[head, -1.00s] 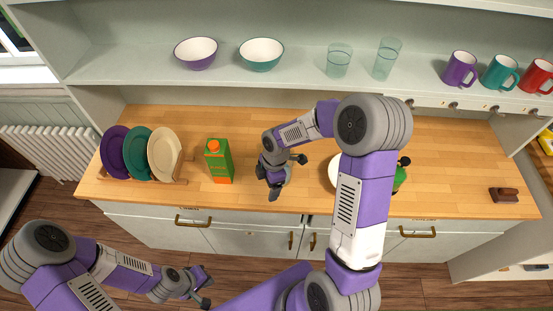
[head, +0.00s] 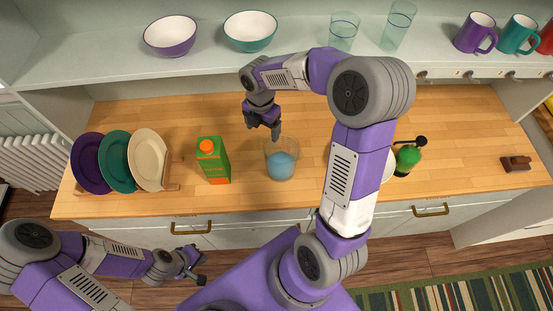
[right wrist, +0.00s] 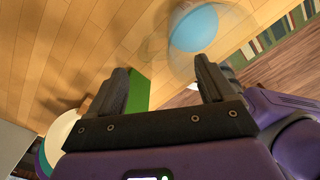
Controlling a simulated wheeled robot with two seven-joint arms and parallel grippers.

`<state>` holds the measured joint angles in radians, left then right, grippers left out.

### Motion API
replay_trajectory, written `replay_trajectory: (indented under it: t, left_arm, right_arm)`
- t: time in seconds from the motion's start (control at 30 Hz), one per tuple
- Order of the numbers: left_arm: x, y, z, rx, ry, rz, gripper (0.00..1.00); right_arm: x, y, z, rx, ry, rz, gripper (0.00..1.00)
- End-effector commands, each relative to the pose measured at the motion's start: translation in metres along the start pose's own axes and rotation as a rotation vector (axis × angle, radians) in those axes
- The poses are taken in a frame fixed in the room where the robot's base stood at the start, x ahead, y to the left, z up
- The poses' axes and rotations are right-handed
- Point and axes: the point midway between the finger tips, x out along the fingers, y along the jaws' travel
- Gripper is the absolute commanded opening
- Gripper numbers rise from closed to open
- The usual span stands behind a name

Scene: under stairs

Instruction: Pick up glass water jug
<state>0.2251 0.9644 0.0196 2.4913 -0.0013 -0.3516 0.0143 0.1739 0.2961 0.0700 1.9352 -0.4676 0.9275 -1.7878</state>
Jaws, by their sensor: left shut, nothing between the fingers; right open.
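The glass water jug (head: 281,165) is clear with blue water in it and stands upright on the wooden counter. It also shows in the right wrist view (right wrist: 196,28), at the top, beyond the fingers. My right gripper (head: 263,131) is open and empty, above the counter, up and left of the jug in the head view, and apart from it. Its two fingers show in the right wrist view (right wrist: 162,85). My left gripper (head: 198,265) is shut and empty, low in front of the counter.
A green and orange carton (head: 214,165) stands left of the jug. Plates in a rack (head: 172,172) are further left. My right arm partly hides a white item (head: 389,166) near a green item (head: 407,157). Bowls, glasses and mugs line the shelf (head: 110,68) above.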

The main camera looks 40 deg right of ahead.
Motion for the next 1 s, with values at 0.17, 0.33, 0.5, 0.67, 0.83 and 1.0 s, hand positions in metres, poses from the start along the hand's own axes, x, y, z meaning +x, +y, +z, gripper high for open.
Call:
replay_trajectory:
  t: [0.17,0.33,0.5,0.67,0.83,1.0]
  left_arm:
    - [0.014,-0.005,-0.001,0.0,0.001,0.0,0.0]
    - [0.015,-0.005,-0.001,0.0,0.001,0.0,0.0]
    - [0.018,-0.006,-0.001,0.001,0.001,0.0,0.0]
    - [0.021,-0.007,-0.001,0.0,0.001,0.0,0.0]
    - [0.021,-0.008,-0.001,0.0,0.001,0.0,0.0]
    - [0.021,-0.008,-0.001,0.0,0.001,0.0,0.0]
  right_arm:
    - [0.018,0.0,0.0,0.0,0.001,-0.001,0.83]
    - [0.035,0.001,-0.001,0.0,0.002,-0.001,0.83]
    - [0.058,0.005,-0.002,0.0,0.002,-0.003,0.83]
    - [0.081,0.007,-0.003,0.0,0.002,-0.002,0.83]
    - [0.088,0.007,-0.002,0.001,0.0,0.001,0.83]
    - [0.088,0.007,-0.002,0.001,0.0,0.001,0.83]
